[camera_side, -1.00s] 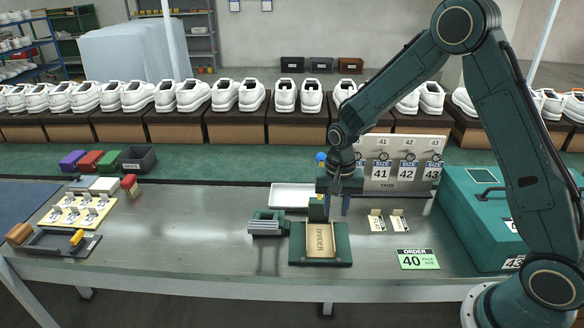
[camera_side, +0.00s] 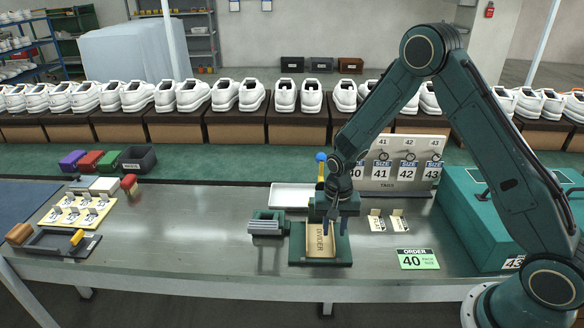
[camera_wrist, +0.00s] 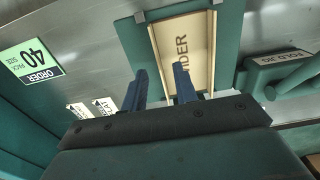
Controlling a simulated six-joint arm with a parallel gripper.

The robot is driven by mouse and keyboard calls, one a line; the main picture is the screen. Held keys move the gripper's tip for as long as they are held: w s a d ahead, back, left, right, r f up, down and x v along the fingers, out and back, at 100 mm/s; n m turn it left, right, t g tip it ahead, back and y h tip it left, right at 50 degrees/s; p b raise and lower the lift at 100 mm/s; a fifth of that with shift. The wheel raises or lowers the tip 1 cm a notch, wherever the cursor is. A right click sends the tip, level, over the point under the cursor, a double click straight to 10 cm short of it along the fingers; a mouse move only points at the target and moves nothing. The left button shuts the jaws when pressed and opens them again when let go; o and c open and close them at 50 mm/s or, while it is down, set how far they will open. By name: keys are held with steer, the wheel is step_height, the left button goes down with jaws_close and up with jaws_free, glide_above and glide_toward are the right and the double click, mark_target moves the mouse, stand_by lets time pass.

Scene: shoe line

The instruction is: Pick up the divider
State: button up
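The divider (camera_side: 319,246) is a flat tan card with the word DIVIDER on it. It lies in a green holder (camera_side: 343,257) near the middle of the bench. It also shows in the wrist view (camera_wrist: 178,45), where the fingers partly cover the near end of its holder. My gripper (camera_side: 334,230) is over the back part of the holder, with its fingers pointing down. In the wrist view my gripper (camera_wrist: 160,88) has its two blue fingers spread apart, with nothing between them.
A green block with grey pieces (camera_side: 266,225) stands left of the holder. A white tray (camera_side: 291,196) lies behind. Small tent cards (camera_side: 387,222), an order card (camera_side: 418,260) and a teal box (camera_side: 495,225) are to the right.

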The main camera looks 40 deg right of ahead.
mark_target(320, 237)
steer(key=shift+d+f, duration=0.1)
steer(key=shift+f, duration=1.55)
jaws_close()
